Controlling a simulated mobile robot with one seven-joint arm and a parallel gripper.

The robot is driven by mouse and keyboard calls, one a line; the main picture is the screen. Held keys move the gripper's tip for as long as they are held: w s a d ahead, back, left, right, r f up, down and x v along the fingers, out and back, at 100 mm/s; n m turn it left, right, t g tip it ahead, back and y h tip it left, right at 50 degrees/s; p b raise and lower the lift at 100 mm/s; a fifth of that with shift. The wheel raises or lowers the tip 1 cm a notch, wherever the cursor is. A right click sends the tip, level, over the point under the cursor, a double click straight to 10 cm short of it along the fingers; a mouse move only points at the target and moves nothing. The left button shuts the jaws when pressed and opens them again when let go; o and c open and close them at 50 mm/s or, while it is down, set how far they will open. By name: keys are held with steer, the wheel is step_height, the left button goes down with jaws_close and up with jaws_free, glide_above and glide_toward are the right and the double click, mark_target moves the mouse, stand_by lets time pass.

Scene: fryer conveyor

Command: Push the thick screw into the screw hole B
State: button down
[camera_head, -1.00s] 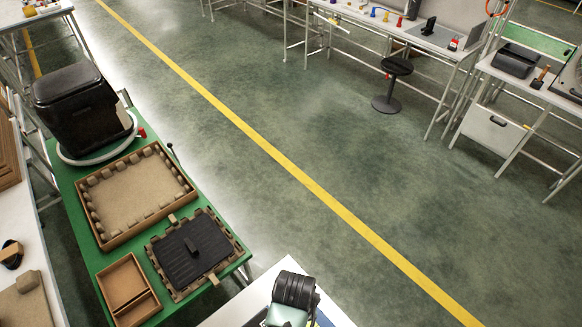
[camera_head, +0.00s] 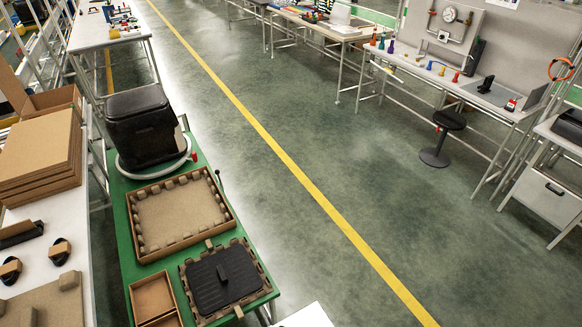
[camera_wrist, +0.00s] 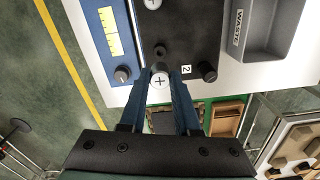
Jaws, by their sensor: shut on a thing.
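In the wrist view, my gripper (camera_wrist: 161,73) has its two blue fingers closed around a light screw with a cross-slotted round head (camera_wrist: 160,80). I see the head end; its shaft is mostly hidden, and I cannot tell whether it is the thick one. A dark round post or hole (camera_wrist: 160,50) lies just beyond the fingertips on a black board (camera_wrist: 190,25). Another cross-headed screw (camera_wrist: 152,4) shows at the top edge. No letter B is readable. My gripper is not in the head view.
A blue panel (camera_wrist: 112,45) lies left, a grey WASTE bin (camera_wrist: 268,35) right. The head view shows a green bench (camera_head: 196,160) with trays and open floor (camera_head: 310,130).

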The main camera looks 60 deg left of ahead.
steer(key=shift+f+b, duration=1.5)
steer(key=shift+f, duration=0.85)
steer(key=shift+f+b, duration=0.45)
steer(key=shift+f, duration=0.85)
stand_by(0.4)
steer(key=c, duration=0.5)
jaws_free()
steer(key=shift+c, duration=0.2)
steer(key=shift+r, duration=0.15)
step_height(320, 180, up, 13)
steer(key=shift+f+b, duration=0.15)
steer(key=shift+b, duration=0.45)
